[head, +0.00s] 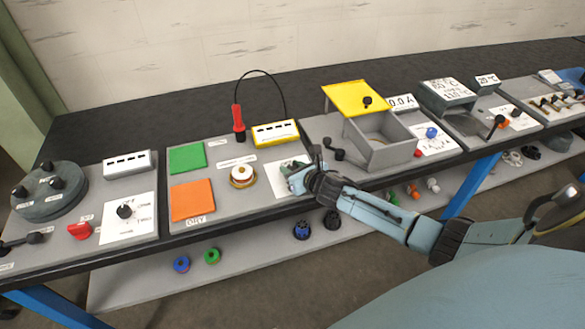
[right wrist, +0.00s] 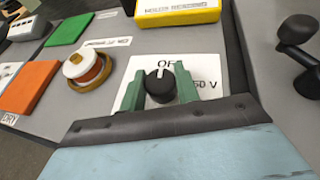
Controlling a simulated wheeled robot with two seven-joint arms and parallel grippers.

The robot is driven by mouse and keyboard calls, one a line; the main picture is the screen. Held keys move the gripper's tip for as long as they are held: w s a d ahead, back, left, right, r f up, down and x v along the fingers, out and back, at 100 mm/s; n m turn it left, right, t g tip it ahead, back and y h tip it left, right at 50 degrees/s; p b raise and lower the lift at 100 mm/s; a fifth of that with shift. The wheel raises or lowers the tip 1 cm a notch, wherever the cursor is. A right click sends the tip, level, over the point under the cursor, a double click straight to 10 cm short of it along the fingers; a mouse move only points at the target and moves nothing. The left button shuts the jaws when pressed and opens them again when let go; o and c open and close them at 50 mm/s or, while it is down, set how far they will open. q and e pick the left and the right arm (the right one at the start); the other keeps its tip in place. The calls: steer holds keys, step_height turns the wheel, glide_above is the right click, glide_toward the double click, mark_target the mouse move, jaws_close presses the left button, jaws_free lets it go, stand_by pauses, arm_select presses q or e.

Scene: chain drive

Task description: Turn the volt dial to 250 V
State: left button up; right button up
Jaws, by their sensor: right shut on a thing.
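The volt dial (right wrist: 160,84) is a round black knob with a white pointer line, on a white label plate (right wrist: 128,97). In the right wrist view the pointer is near the "OFF" mark at the top of the plate. In the head view my right gripper (head: 293,173) covers the dial. My left gripper is not in view.
A yellow-framed meter (head: 275,133) stands behind the dial, with a red probe (head: 239,122) beside it. A black crank handle (head: 335,148) and a grey box (head: 382,149) are to the right.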

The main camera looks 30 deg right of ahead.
steer(key=shift+m+h, duration=0.3)
steer(key=m+h, duration=0.2)
steer(key=h, duration=0.1)
steer(key=shift+a+m+g+b, duration=0.15)
steer(key=shift+m+g+b, duration=0.15)
steer(key=m+g+h, duration=0.1)
steer(key=m+h, duration=0.1)
steer(key=h, duration=0.1)
steer(key=m+g+h, duration=0.1)
steer(key=m+h, duration=0.1)
steer(key=m, duration=0.1)
steer(key=shift+w+g+h+b, duration=0.1)
steer(key=shift+g+h+b, duration=0.25)
steer(key=shift+g+h, duration=0.05)
steer(key=m+g+h, duration=0.2)
steer(key=m, duration=0.1)
steer(key=shift+b, duration=0.4)
steer(key=shift+m+g+h+b, duration=0.75)
steer(key=shift+m+g, duration=0.55)
steer(key=shift+g, duration=0.2)
steer(key=o, duration=1)
steer(key=shift+c, duration=0.2)
